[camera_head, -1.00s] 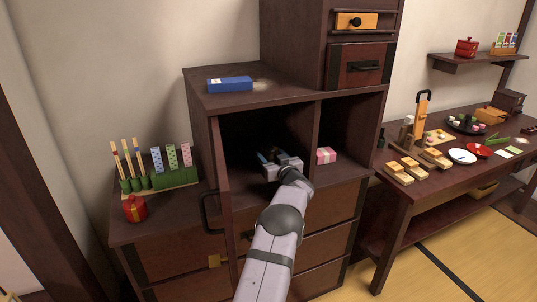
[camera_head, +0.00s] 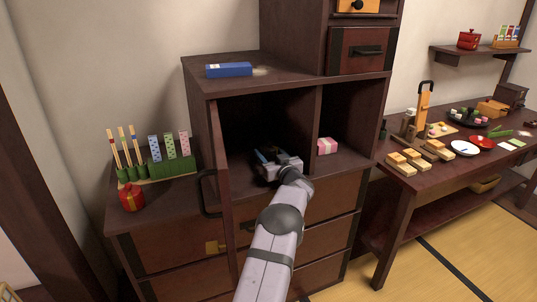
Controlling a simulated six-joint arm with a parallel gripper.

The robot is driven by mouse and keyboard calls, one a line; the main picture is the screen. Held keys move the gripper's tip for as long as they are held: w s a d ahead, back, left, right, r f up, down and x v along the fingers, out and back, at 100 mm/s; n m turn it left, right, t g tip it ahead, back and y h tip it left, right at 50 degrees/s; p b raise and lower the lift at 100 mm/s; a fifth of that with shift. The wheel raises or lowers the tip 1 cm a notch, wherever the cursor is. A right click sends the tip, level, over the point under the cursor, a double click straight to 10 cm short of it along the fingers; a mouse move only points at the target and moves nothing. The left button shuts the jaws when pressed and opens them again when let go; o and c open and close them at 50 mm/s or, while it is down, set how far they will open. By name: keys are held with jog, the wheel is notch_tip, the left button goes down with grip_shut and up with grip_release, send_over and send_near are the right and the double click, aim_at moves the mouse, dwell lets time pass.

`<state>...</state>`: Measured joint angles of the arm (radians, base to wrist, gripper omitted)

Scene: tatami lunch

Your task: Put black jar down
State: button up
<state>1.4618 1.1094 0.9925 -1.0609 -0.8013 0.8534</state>
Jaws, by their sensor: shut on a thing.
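My gripper (camera_head: 266,159) reaches into the open left compartment of the dark wooden cabinet (camera_head: 250,86). It is shut on the black jar (camera_head: 263,173), which shows only as a small dark shape at the fingers. The jar is low in the compartment, close to the compartment floor (camera_head: 240,182). The dark interior and my own wrist hide most of the jar, so I cannot tell whether its base touches the floor.
The open door (camera_head: 217,190) stands at the compartment's left side. A blue box (camera_head: 229,70) lies on top. A red jar (camera_head: 131,198) and game pieces (camera_head: 168,160) stand at left.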

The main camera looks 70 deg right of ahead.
jog(key=shift+f+b, duration=0.3)
jog(key=shift+f, duration=0.25)
jog(key=o, duration=1.4)
jog(key=shift+f, duration=0.1)
jog(key=shift+s+a, duration=0.1)
jog(key=shift+s, duration=0.05)
jog(key=shift+v, duration=3.5)
